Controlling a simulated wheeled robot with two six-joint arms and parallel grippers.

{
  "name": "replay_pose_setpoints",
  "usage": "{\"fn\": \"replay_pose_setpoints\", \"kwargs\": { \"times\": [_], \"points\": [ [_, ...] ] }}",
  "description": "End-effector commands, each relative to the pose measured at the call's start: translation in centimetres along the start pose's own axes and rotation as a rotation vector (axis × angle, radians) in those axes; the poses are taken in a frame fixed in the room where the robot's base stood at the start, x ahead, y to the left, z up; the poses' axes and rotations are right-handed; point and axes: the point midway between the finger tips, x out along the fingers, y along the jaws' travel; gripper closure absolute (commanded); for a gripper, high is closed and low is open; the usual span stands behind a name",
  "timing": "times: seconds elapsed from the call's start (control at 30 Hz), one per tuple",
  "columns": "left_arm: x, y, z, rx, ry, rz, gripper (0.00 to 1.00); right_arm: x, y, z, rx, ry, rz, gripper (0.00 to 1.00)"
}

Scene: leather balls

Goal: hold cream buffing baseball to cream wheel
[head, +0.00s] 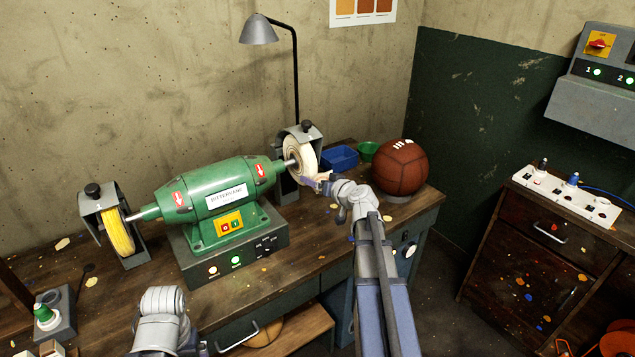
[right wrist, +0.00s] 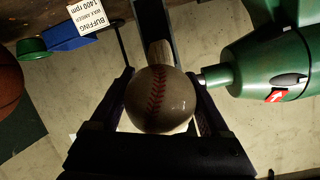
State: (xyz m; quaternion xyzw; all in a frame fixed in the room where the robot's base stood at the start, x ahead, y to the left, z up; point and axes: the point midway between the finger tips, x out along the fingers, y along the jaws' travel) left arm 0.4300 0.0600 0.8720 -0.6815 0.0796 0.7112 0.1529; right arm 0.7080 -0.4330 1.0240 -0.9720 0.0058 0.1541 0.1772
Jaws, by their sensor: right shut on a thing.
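The cream wheel (head: 298,158) sits on the right end of the green buffing machine, under a grey guard. My right gripper (head: 318,183) is at the front of this wheel. In the right wrist view it is shut on a cream baseball (right wrist: 163,100) with red stitching, one finger on each side. The cream wheel (right wrist: 160,52) shows edge-on right behind the ball; I cannot tell whether they touch. In the head view the ball is mostly hidden by the gripper. Part of my left arm shows at the lower left, but its gripper does not show.
The green machine (head: 222,200) has a yellow wheel (head: 118,232) on its left end. A lamp (head: 259,30) rises behind. The front bench strip is mostly clear.

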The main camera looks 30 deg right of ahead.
Motion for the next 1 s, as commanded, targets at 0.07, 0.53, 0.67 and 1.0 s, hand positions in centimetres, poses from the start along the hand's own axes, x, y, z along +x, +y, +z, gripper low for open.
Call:
{"fn": "replay_pose_setpoints", "kwargs": {
  "times": [0.07,0.53,0.67,1.0],
  "points": [
    [0.0,0.0,0.0,0.000,0.000,0.000,0.00,0.1,0.0,-0.1,0.000,0.000,0.000,0.67],
    [-0.1,0.0,0.0,0.000,0.000,0.000,0.00,0.7,-0.1,-0.3,0.000,0.000,0.000,0.67],
    [-0.2,0.0,0.0,0.000,0.000,0.000,0.00,0.8,-0.2,-0.4,0.000,0.000,0.000,0.67],
    [-0.2,0.0,0.0,0.000,0.000,0.000,0.00,1.0,-0.2,-0.5,0.000,0.000,0.000,0.67]
  ]
}}
